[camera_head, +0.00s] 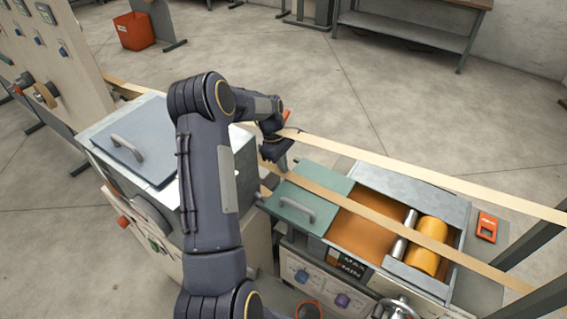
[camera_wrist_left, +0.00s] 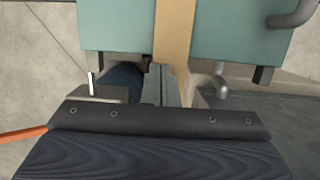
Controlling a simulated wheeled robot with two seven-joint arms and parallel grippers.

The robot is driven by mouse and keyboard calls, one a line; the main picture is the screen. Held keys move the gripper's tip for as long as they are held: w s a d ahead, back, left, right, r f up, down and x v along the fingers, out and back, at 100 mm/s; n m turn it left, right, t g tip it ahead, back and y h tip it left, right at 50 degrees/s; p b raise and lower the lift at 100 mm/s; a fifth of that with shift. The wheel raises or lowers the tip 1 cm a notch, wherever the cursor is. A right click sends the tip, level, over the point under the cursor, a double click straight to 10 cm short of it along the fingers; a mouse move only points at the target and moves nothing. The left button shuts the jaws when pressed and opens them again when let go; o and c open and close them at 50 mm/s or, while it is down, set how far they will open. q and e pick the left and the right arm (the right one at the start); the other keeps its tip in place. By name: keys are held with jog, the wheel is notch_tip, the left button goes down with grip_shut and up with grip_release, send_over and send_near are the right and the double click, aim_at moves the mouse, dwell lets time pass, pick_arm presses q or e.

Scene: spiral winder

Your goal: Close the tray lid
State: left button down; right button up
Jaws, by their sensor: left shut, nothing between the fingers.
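The tray (camera_head: 455,211) is a grey metal box with orange-brown liquid (camera_head: 362,235) in it. The teal tray lid (camera_head: 283,203) lies flat at the tray's left end, with a grey handle (camera_head: 297,208) on top. The middle and right of the tray are uncovered. My left gripper (camera_head: 277,160) is shut and empty, just beyond the lid's far left edge; contact cannot be told. In the left wrist view the lid (camera_wrist_left: 115,25) spans the top, with part of its handle (camera_wrist_left: 292,14) at right. My right gripper is not in view.
A tan strip (camera_head: 345,194) crosses over the lid and into the tray; another (camera_head: 420,174) runs behind. A yellow roller (camera_head: 428,242) and a metal roller (camera_head: 405,235) sit at the tray's right. A grey cabinet (camera_head: 112,130) stands left, partly behind my left arm.

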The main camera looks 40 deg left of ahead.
aim_at(333, 195)
pick_arm(q)
jog(key=shift+d, duration=0.15)
jog(key=d, duration=0.5)
jog(key=w+d+b, duration=0.1)
jog(key=d, duration=0.4)
jog(key=d+b, duration=0.1)
jog(key=d, duration=0.4)
jog(key=shift+w+d, duration=0.3)
jog(key=shift+w, duration=0.1)
jog(key=shift+d, duration=0.45)
